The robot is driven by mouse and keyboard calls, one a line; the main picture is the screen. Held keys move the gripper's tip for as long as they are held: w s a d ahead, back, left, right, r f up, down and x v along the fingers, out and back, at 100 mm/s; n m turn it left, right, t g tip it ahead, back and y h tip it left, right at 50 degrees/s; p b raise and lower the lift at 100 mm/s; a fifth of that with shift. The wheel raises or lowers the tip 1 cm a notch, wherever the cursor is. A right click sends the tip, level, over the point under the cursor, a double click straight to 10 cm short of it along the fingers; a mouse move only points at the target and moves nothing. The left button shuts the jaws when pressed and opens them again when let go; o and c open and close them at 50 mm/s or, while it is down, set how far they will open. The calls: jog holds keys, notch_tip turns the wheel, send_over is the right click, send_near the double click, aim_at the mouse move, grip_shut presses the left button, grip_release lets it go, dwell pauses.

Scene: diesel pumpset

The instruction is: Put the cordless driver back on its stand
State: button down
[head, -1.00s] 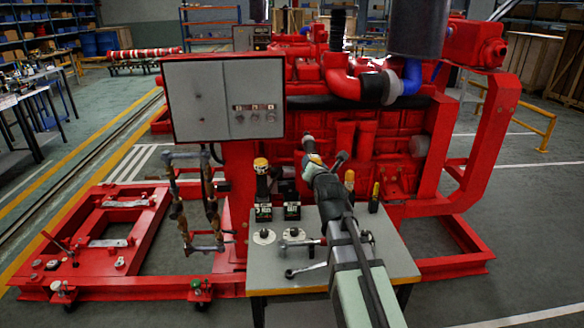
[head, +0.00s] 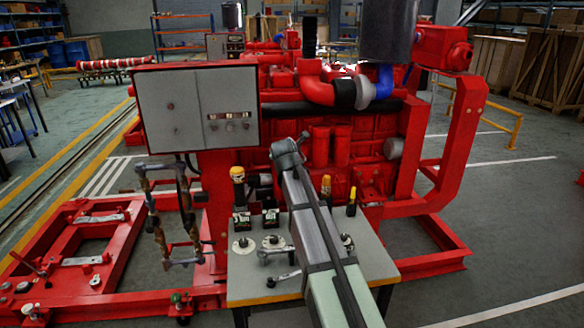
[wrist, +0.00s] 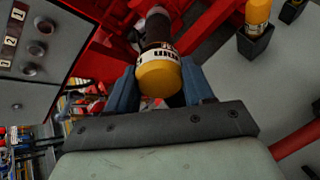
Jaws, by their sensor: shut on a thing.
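My gripper (wrist: 160,92) is shut on a tool with a rounded yellow end (wrist: 158,77), a white marked band and a dark body, which I take for the cordless driver. Its far end points away, toward the red machine. In the head view my gripper (head: 288,148) is above the back of the small table and hides the tool. A yellow-capped tool (head: 237,174) stands upright at the table's left, at a black block with a green face (head: 241,222). A similar block (head: 270,218) is beside it. I cannot tell which is the stand.
Two yellow-topped items (head: 326,185) (head: 351,196) stand at the table's right; the wrist view shows one in a black cup (wrist: 256,42). Round pieces and a wrench (head: 284,278) lie on the table (head: 375,262). The red engine (head: 340,140) and grey panel (head: 198,105) rise behind.

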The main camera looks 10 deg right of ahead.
jog(key=shift+w+a+r+m+g, duration=0.2)
jog(key=shift+w+a+m+g, duration=0.1)
jog(key=shift+w+g, duration=0.2)
jog(key=shift+w+a+r+m+g, duration=0.2)
jog(key=shift+w+a+m+g, duration=0.1)
jog(key=shift+w+g, duration=0.2)
jog(key=w+a+r+m+g+y, duration=0.1)
jog(key=a+r+m+g+y, duration=0.2)
jog(key=a+r+m+g, duration=0.2)
jog(key=shift+r+m+g+y, duration=0.3)
jog(key=shift+r+m+g, duration=1.45)
jog(key=shift+r, duration=1.45)
jog(key=shift+w, duration=0.15)
notch_tip(320, 180, down, 13)
jog(key=shift+f, duration=0.95)
jog(key=shift+c, duration=1.8)
grip_release()
